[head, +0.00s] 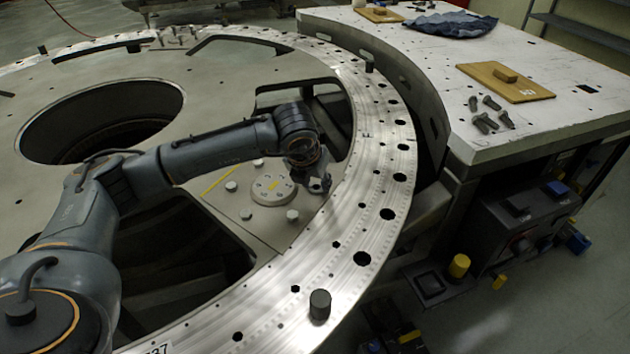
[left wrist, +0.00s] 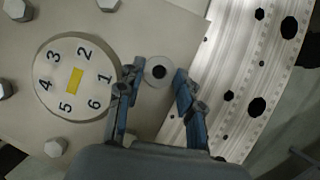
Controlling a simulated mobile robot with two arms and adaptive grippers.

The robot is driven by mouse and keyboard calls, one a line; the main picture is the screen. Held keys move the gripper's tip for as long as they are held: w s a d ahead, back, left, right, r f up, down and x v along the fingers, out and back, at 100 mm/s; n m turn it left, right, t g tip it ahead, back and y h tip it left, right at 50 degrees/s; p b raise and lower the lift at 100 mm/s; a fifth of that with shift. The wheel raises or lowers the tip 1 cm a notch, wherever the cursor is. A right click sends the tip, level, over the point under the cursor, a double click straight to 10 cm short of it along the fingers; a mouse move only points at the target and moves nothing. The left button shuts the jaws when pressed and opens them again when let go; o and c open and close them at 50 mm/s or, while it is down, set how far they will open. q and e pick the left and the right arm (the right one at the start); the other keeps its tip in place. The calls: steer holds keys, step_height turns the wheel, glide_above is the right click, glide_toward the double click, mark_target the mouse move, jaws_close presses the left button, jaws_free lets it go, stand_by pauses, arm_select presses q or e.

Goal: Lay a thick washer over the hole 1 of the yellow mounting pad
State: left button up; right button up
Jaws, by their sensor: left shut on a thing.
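The mounting pad (head: 272,189) is a round grey disc with a yellow mark in its middle. In the left wrist view the pad (left wrist: 62,105) shows the numbers 1 to 6 around a yellow rectangle; number 1 lies on the side toward my gripper. My left gripper (left wrist: 158,78) is shut on a thick washer (left wrist: 158,71), a grey ring with a dark centre, held between the fingertips. The washer is beside the pad, to the right of number 1. In the head view my left gripper (head: 318,184) is just right of the pad; the washer is not clear there.
Several hex bolt heads (head: 292,215) stand around the pad. A shiny ring (head: 345,215) with holes curves past it, with a dark cylinder (head: 320,304) on it. The side table (head: 560,80) holds loose bolts (head: 487,122), a wooden board (head: 530,90) and a blue cloth (head: 450,24).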

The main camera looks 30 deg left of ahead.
arm_select(q)
steer(key=shift+f, duration=0.1)
steer(key=o, duration=1.2)
steer(key=shift+o, duration=0.2)
steer(key=shift+r+p, duration=1.5)
steer(key=shift+r, duration=2.05)
steer(key=shift+s+f, duration=0.1)
